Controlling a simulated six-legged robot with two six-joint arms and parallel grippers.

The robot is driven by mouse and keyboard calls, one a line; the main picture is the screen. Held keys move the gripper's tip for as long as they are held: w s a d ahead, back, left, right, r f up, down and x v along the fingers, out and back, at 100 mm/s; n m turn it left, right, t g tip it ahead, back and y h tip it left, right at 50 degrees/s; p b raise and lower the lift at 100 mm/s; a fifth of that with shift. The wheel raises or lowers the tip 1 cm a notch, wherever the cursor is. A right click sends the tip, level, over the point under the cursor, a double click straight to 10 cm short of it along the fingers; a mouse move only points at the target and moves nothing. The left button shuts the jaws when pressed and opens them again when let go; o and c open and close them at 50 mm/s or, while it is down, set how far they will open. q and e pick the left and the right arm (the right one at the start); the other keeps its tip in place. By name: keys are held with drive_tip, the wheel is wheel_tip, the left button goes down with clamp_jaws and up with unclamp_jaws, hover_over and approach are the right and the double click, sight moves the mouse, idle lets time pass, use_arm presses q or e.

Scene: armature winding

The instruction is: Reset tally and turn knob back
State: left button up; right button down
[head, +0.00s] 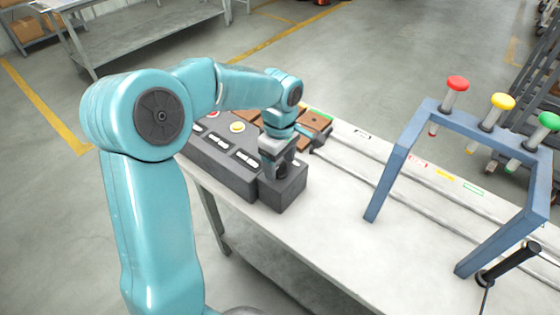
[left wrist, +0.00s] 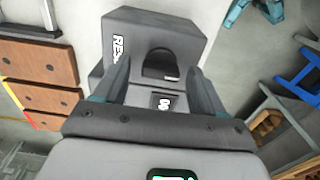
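A dark grey box (head: 285,190) stands at the near end of a longer control panel (head: 222,165) on the bench. In the left wrist view the box (left wrist: 180,30) bears white letters, partly readable as "RES", and a black rounded knob-like part (left wrist: 160,66). A small display (left wrist: 163,102) with white digits is partly covered by my gripper. My left gripper (head: 280,172) points down over the box. In the left wrist view its fingers (left wrist: 158,68) stand apart on either side of the black part, with gaps visible. My right gripper is not in view.
A blue frame (head: 402,150) with red, yellow and green knobs stands right on the bench (head: 335,215), near a black handle (head: 512,260). Bench space between is clear except for rails.

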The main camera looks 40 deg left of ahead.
sight(280, 165)
use_arm(q)
drive_tip(key=shift+d, duration=0.1)
wheel_tip(280, 165, up, 16)
drive_tip(key=p, duration=0.1)
drive_tip(key=shift+r+p, duration=0.2)
drive_tip(key=shift+p, duration=0.15)
idle(0.4)
